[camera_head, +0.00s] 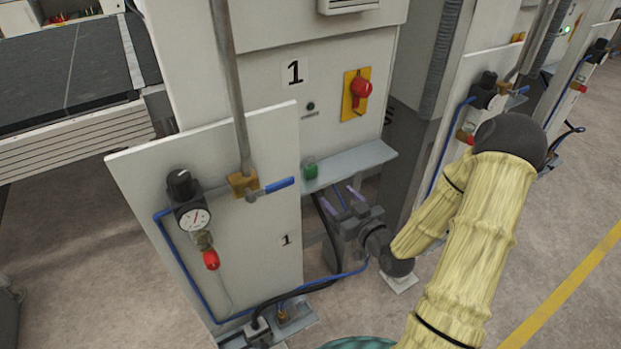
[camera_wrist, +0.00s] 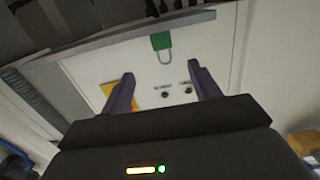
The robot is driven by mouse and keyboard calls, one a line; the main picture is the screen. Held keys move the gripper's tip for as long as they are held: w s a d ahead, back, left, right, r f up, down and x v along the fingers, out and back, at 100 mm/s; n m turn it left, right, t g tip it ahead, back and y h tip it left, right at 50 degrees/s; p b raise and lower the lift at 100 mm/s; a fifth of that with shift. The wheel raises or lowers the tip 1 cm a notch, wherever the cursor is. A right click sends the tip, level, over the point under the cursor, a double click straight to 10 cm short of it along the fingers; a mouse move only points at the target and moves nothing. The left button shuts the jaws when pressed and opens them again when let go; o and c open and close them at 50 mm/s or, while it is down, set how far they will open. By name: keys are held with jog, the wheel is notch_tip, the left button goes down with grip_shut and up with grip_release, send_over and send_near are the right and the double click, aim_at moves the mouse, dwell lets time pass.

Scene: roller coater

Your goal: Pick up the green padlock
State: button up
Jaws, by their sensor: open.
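The small green padlock (camera_head: 310,171) stands on the left part of a narrow grey shelf (camera_head: 350,165) on the front of the white cabinet marked 1. In the wrist view the padlock (camera_wrist: 161,41) appears upside down, its shackle towards the bottom of the picture. My gripper (camera_head: 341,198) is in front of the shelf, below and right of the padlock in the head view. Its two purple fingers are open and empty. In the wrist view the padlock lies beyond the fingertips (camera_wrist: 160,72), roughly in line with the gap and apart from both fingers.
A white panel (camera_head: 235,215) with a gauge, red-tipped valve and blue hose stands left of my gripper. A blue valve handle (camera_head: 279,185) is close left of the padlock. A red rotary switch (camera_head: 361,88) on a yellow plate is above the shelf. Open floor lies right.

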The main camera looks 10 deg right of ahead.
aim_at(312, 171)
jog(key=b+x, duration=0.1)
jog(key=x, duration=0.7)
jog(key=shift+w+a+r, duration=0.1)
jog(key=shift+w, duration=0.1)
jog(key=shift+w+a, duration=0.1)
jog(key=shift+w, duration=0.25)
jog(key=shift+w+a, duration=0.1)
jog(key=shift+w, duration=0.15)
jog(key=p+x, duration=0.1)
jog(key=x, duration=0.3)
jog(key=shift+w+a+p, duration=0.25)
jog(key=shift+p, duration=0.05)
jog(key=shift+c, duration=0.2)
